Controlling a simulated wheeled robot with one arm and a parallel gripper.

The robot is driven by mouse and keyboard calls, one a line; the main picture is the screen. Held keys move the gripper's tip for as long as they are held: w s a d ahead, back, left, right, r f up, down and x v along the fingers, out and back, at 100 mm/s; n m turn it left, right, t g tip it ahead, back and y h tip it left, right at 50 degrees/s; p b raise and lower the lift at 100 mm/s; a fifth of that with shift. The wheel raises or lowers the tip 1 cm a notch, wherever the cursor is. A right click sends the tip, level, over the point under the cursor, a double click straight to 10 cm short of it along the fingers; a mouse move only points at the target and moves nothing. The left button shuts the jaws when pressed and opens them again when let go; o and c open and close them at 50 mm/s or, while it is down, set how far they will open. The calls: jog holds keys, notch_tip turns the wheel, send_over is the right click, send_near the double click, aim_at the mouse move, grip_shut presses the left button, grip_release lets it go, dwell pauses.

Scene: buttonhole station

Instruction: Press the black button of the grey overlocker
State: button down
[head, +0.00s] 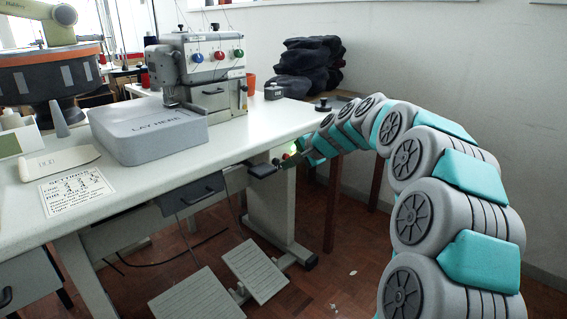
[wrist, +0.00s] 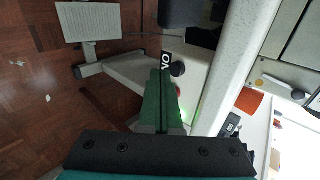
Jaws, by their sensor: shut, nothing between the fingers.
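The grey overlocker (head: 205,68) stands on the white table, with blue, red and green dials on its front. In the wrist view a round black button (wrist: 177,69) sits below the table edge, beside a white "ON" style label (wrist: 166,61). A red button (wrist: 178,90) lies nearer me, partly hidden by my fingers. My gripper (wrist: 160,73) has green fingers, shut and empty, with tips just left of the black button in the picture; I cannot tell if they touch. In the head view my gripper (head: 281,163) is small, under the table's right end.
The table edge (wrist: 236,65) runs close right of my fingers in the wrist view. A dark box (head: 262,170) hangs under the table near my gripper. A grey "LAY HERE" block (head: 148,130) lies on the table. Pedals (head: 255,272) stand on the floor.

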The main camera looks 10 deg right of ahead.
jog(key=v, duration=1)
jog(key=shift+s+d, duration=0.25)
jog(key=shift+f, duration=0.1)
jog(key=s+a+f+n+g+h, duration=0.1)
jog(key=s+a+f+n+g, duration=0.15)
jog(key=s, duration=0.55)
jog(key=s+a+f+n+g+p, duration=0.1)
jog(key=s+a+f+n, duration=0.2)
jog(key=s, duration=0.4)
jog(key=s+a+f+n+g+h, duration=0.15)
jog(key=s+a, duration=0.25)
jog(key=s, duration=0.4)
jog(key=s+d+f+n+g+h, duration=0.1)
jog(key=s+f, duration=0.3)
jog(key=s, duration=0.8)
jog(key=s+d+f+n+g+h, duration=0.2)
jog(key=s+d+f+n+g, duration=0.1)
jog(key=s, duration=0.9)
notch_tip(320, 180, down, 3)
jog(key=shift+s+d+r+g+p, duration=0.25)
jog(key=shift+d+g+p, duration=0.15)
jog(key=shift+g, duration=0.1)
